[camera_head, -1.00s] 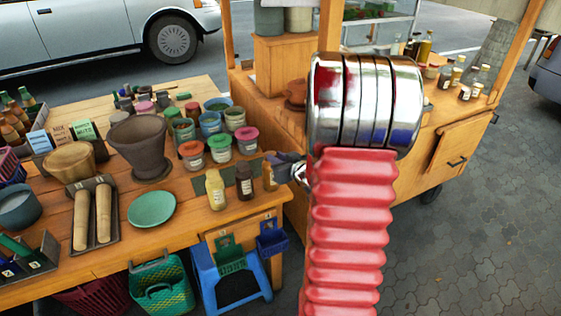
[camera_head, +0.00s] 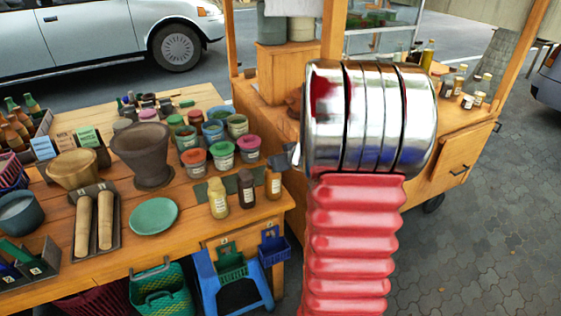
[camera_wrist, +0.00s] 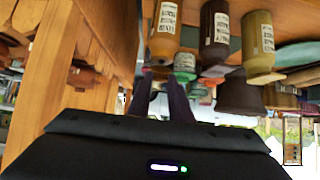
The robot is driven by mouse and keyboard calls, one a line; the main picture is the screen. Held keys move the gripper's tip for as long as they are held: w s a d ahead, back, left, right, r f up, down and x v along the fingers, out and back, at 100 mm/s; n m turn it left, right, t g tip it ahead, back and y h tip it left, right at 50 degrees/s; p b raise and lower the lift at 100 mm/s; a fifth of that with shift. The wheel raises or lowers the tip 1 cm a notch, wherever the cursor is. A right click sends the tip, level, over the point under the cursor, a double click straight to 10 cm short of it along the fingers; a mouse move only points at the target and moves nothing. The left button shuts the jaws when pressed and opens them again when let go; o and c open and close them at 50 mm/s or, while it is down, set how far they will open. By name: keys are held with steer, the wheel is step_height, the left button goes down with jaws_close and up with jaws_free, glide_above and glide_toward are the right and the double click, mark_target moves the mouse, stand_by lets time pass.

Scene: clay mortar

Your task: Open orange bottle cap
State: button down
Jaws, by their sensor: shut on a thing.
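The orange bottle (camera_head: 273,184) stands upright near the wooden table's right end in the head view, at the right of a dark bottle (camera_head: 246,188) and a yellow bottle (camera_head: 218,198). My gripper (camera_head: 289,156) is at the upper right of the orange bottle's top, partly hidden by my arm. In the wrist view, which is upside down, the orange bottle (camera_wrist: 164,36) is straight ahead of my fingers (camera_wrist: 161,82). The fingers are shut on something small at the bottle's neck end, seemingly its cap. The cap itself is too small and blurred to make out clearly.
The wooden table (camera_head: 125,240) also bears several colored jars, a brown mortar (camera_head: 142,150), a green plate (camera_head: 153,216) and pestles in a tray. A wooden cart (camera_head: 440,150) with bottles stands at the right. A blue stool (camera_head: 231,283) is below the table edge.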

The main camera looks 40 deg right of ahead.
steer(key=shift+g, duration=0.3)
stand_by(0.5)
steer(key=c, duration=1.6)
jaws_free()
steer(key=shift+w, duration=0.1)
steer(key=shift+r, duration=0.1)
steer(key=shift+v, duration=6.8)
steer(key=shift+d, duration=0.1)
